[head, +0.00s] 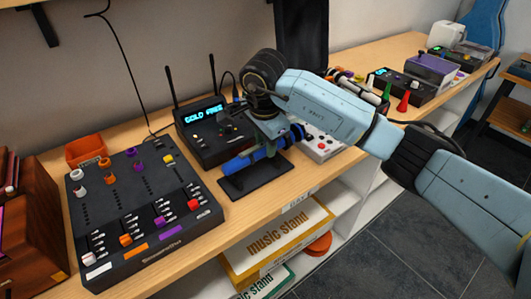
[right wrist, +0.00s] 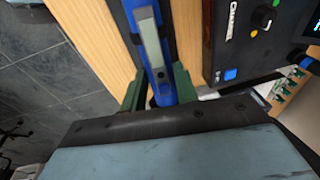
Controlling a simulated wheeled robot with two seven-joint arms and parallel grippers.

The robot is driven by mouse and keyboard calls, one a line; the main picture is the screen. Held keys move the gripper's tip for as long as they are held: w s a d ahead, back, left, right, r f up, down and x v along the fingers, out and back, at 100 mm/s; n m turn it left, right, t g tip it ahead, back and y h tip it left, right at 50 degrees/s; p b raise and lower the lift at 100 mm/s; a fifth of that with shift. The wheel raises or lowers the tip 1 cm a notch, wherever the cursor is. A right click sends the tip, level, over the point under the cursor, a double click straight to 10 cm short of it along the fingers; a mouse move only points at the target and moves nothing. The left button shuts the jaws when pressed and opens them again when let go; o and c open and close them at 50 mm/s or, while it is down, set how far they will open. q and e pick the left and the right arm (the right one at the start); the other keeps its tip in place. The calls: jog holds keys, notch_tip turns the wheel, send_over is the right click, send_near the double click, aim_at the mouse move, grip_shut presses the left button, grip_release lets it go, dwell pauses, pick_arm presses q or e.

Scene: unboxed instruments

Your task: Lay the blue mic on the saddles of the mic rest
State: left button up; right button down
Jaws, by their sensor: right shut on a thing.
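The blue mic (head: 240,163) lies roughly level just over the black mic rest (head: 257,182) on the wooden shelf top. My right gripper (head: 272,146) is above the rest and shut around the mic's body. In the right wrist view the mic (right wrist: 160,75), with a grey panel on it, runs between the two green fingers of my right gripper (right wrist: 158,88). The saddles are hidden behind the mic and gripper, so I cannot tell whether the mic touches them. My left gripper is not in view.
A black receiver with antennas and a lit display (head: 205,128) stands just behind the rest. A mixer (head: 140,215) is to the left, with an orange bin (head: 86,150) behind it. A white pedal box (head: 322,146) is close on the right.

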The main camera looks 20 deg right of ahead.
aim_at(265, 147)
jog(key=shift+f, duration=1.6)
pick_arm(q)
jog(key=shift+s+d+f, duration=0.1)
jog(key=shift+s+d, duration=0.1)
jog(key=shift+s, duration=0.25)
pick_arm(e)
jog(key=shift+f, duration=0.15)
jog(key=c, duration=1.2)
grip_release()
jog(key=shift+o, duration=0.7)
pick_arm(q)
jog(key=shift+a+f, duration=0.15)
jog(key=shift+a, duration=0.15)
